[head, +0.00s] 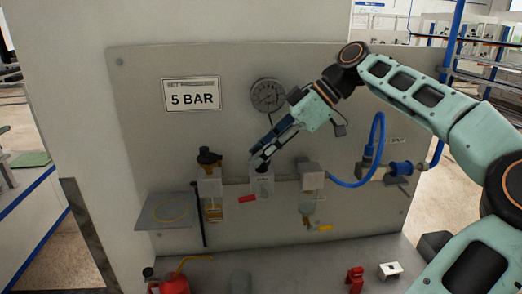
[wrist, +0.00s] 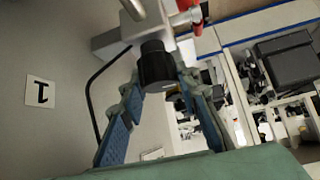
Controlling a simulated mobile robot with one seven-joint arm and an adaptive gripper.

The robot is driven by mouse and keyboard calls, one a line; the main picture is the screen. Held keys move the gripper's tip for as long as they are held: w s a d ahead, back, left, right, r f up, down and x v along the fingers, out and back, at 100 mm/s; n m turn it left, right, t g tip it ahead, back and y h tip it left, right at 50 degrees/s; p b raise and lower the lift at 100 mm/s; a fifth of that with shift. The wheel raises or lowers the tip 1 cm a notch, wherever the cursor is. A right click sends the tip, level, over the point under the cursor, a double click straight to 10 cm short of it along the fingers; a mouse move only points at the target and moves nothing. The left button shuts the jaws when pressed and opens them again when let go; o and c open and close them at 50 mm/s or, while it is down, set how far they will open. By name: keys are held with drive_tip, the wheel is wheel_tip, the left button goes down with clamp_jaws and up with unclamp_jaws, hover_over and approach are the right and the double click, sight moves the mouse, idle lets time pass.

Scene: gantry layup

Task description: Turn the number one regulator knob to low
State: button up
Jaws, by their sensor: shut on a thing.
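The regulator (head: 262,184) is the pale middle unit in the row on the grey panel. Its black knob (wrist: 157,66) shows in the wrist view, between my fingers. My gripper (head: 258,161) comes down onto the top of this unit from the upper right and is shut on the knob. In the head view the fingers mostly hide the knob. A white label with a "1" (wrist: 40,91) is upside down on the panel in the wrist view. Any marks for low are too small or hidden to read.
A "5 BAR" sign (head: 193,96) and a round gauge (head: 268,95) are above. A black-topped unit with an amber bowl (head: 212,209) stands left, another unit (head: 311,178) right, with a blue hose (head: 378,150) beyond. A red oil can (head: 172,284) is below.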

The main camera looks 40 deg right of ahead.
drive_tip(key=o, duration=1.2)
drive_tip(key=shift+c, duration=0.2)
drive_tip(key=v, duration=1.2)
